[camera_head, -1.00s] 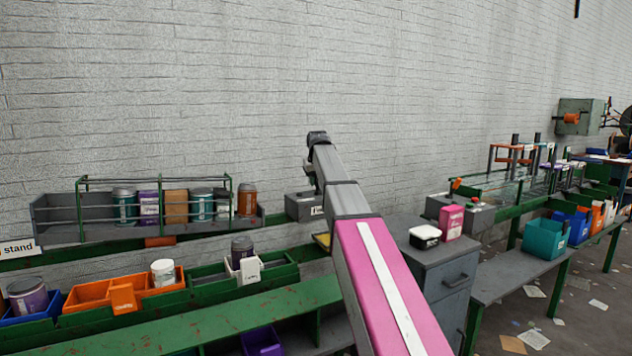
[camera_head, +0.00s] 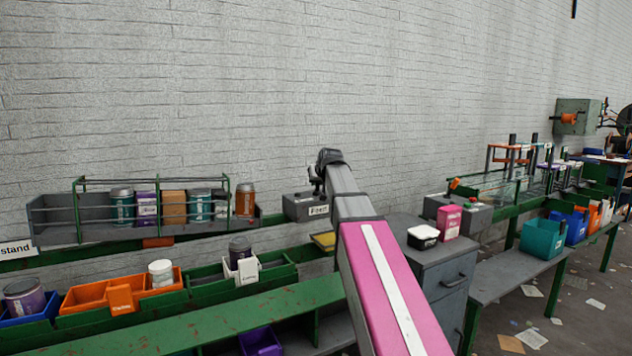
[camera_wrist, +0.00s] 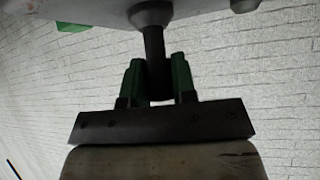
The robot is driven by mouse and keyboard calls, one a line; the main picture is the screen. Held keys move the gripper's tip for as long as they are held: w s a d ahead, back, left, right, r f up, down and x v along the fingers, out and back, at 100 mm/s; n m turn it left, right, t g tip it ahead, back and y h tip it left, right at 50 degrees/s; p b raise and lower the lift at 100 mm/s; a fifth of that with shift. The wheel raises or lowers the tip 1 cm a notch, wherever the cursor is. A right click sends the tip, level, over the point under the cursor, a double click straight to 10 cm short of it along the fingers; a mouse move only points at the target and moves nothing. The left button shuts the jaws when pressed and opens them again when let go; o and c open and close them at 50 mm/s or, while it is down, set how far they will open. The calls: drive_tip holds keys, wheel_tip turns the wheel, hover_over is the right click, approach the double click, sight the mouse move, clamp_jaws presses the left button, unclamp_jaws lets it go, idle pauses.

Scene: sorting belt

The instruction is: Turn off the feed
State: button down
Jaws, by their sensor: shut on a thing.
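A grey control box (camera_head: 296,208) with a white label, apparently reading "Feed", stands on the green bench rail at the centre of the head view. A dark lever (camera_head: 316,186) rises from its top. In the wrist view, the lever's dark stalk (camera_wrist: 153,45) runs from the grey box (camera_wrist: 195,5) at the top down between green finger pads. My gripper (camera_wrist: 155,82) is shut on this lever, with one finger on each side. In the head view my arm hides part of the box, and the fingers are too small to make out.
A caged rack (camera_head: 145,222) of cans and boxes stands left of the control box. Below it are orange (camera_head: 85,297) and green bins. Right of my arm, a grey cabinet (camera_head: 445,270) carries a black-and-white tub (camera_head: 422,238) and a pink container (camera_head: 449,222). A brick wall stands behind.

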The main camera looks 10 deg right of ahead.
drive_tip(key=shift+s+d+f+t+y, duration=0.2)
drive_tip(key=shift+s+t, duration=0.3)
drive_tip(key=shift+t, duration=0.4)
drive_tip(key=shift+s+d+f+t+y, duration=0.15)
drive_tip(key=shift+s+t, duration=0.3)
drive_tip(key=shift+t, duration=0.45)
drive_tip(key=shift+r, duration=0.1)
drive_tip(key=c, duration=0.9)
unclamp_jaws()
drive_tip(key=shift+s, duration=0.15)
drive_tip(key=v, duration=1)
drive_tip(key=shift+s+d, duration=0.1)
drive_tip(key=shift+s, duration=0.25)
